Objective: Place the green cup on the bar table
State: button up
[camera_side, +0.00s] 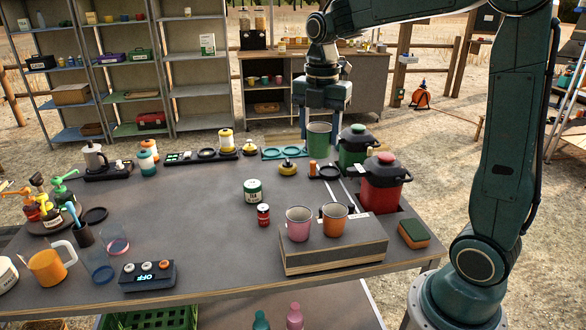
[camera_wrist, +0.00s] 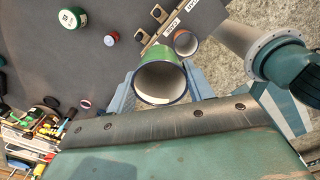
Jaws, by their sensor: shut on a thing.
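The green cup (camera_side: 319,139) is upright between the fingers of my gripper (camera_side: 322,118) at the back of the large grey table (camera_side: 190,215), which looks like the bar table. In the wrist view the cup (camera_wrist: 160,82) shows its open mouth and pale inside, with a finger of my gripper (camera_wrist: 161,88) on each side. The gripper is shut on it. The gap between the cup's base and the tabletop cannot be judged.
A wooden riser (camera_side: 333,254) bears a pink cup (camera_side: 299,223) and an orange cup (camera_side: 334,219). Green (camera_side: 355,151) and red (camera_side: 382,186) lidded pots stand right of the cup. A teal ring tray (camera_side: 272,154) lies left. The table's middle left is clear.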

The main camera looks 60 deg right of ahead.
jog(key=w+a+f+n, duration=0.3)
jog(key=w+a+f, duration=0.3)
jog(key=w+a, duration=0.55)
jog(key=shift+f, duration=9.85)
jog(key=shift+f, duration=0.15)
jog(key=o, duration=1)
notch_tip(320, 180, up, 12)
jog(key=shift+r, duration=0.15)
jog(key=shift+s, duration=0.1)
